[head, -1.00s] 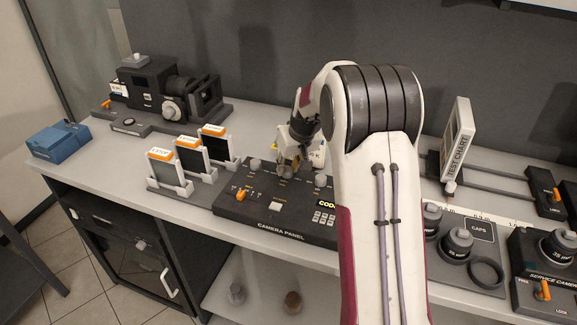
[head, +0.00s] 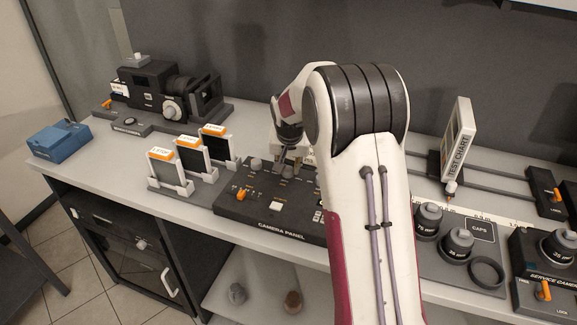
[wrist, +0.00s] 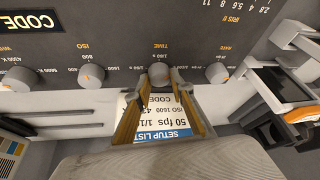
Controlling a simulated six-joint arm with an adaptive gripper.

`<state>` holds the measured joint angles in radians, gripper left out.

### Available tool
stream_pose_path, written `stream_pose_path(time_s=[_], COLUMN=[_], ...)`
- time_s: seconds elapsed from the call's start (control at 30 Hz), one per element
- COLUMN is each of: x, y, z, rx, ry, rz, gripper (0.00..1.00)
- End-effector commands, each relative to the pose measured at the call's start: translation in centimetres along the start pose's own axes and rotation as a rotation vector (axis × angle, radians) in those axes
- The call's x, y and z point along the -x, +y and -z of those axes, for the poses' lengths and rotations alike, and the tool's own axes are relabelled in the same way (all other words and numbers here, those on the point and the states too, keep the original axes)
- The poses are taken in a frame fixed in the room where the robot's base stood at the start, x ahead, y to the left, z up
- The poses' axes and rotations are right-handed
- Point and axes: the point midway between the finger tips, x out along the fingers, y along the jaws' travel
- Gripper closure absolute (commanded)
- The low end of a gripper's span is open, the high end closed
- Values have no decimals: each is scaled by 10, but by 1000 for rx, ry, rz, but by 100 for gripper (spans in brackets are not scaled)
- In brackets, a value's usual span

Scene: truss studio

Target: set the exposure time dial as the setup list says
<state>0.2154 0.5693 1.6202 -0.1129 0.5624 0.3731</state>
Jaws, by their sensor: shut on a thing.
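The camera panel (head: 235,205) lies on the bench in the head view, partly hidden by my arm. In the wrist view it appears upside down, and the grey exposure dial (wrist: 160,75) marked TIME is at the centre. My gripper (wrist: 162,79) is shut on this dial, with a tan-padded finger on each side. In the head view my gripper (head: 290,168) is at the panel's back row of knobs. The dial's pointer is not clearly readable.
The ISO dial (wrist: 91,76) and the RATE dial (wrist: 217,73) flank the TIME dial closely. Filter frames (head: 188,153) stand left of the panel. The test chart (head: 459,140) and lenses (head: 457,243) are to the right.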

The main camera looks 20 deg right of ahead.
Motion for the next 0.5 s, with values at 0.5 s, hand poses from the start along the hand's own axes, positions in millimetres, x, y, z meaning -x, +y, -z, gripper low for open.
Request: stream_pose_path(time_s=[0.5], x=[0], y=[-1], z=[-1], rx=[-216], ry=[10], rz=[-91], gripper=[99])
